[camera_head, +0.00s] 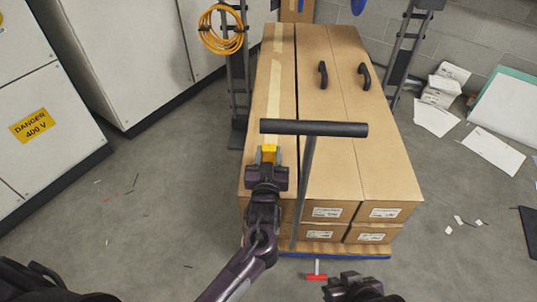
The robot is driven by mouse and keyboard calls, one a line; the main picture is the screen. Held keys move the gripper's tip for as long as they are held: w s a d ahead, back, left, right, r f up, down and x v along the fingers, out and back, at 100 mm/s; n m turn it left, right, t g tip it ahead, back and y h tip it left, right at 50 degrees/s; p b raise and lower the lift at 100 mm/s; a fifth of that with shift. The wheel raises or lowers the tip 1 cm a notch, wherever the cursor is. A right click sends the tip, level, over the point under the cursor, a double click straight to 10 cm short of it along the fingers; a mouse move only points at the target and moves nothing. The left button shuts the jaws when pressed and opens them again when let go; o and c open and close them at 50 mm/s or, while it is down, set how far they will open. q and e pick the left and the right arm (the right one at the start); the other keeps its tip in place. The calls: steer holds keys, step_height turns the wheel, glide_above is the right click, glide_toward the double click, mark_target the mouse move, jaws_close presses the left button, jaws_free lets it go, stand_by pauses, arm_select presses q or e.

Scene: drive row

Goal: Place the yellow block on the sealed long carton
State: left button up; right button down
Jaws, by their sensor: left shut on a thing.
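The yellow block (268,150) is between the fingers of my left gripper (268,157), which is shut on it. Block and gripper are over the near part of the left long carton (273,100), which has a pale strip of tape along its top. I cannot tell whether the block touches the carton. My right gripper (350,286) is low at the bottom edge, apart from the cartons; its fingers are not clear.
A black T-shaped bar (340,129) on a grey pole stands in front of the cartons, close to my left gripper. Other cartons (375,150) lie alongside, with two black handles (364,76) on top. White cabinets (120,60) stand left. Papers (494,157) lie right.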

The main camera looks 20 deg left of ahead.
arm_select(q)
steer(key=shift+f, duration=0.2)
steer(key=o, duration=1.1)
arm_select(e)
steer(key=shift+w+a+r, duration=0.1)
steer(key=shift+w+r, duration=0.05)
steer(key=shift+w, duration=0.1)
arm_select(q)
steer(key=shift+r, duration=0.15)
steer(key=shift+s, duration=0.25)
steer(key=s+d+f+m+g+h, duration=0.1)
steer(key=s+g, duration=0.3)
steer(key=s, duration=0.5)
steer(key=s+d+f+m+g+h+p, duration=0.1)
steer(key=s+f+m+g+h, duration=0.2)
steer(key=s, duration=0.6)
steer(key=s+d+f+m+g+h+p, duration=0.1)
steer(key=s+f+m+g+h, duration=0.1)
steer(key=s+g, duration=0.4)
steer(key=shift+s+d+f+m+g, duration=0.1)
steer(key=shift+s+f+m+g, duration=0.1)
steer(key=shift+s, duration=0.65)
steer(key=shift+s+f+m+g, duration=0.1)
steer(key=shift+s+f+m, duration=0.1)
steer(key=shift+s, duration=0.6)
arm_select(e)
steer(key=d, duration=0.1)
steer(key=s+d+g+h, duration=0.1)
steer(key=shift+s+d, duration=0.15)
steer(key=shift+d, duration=0.2)
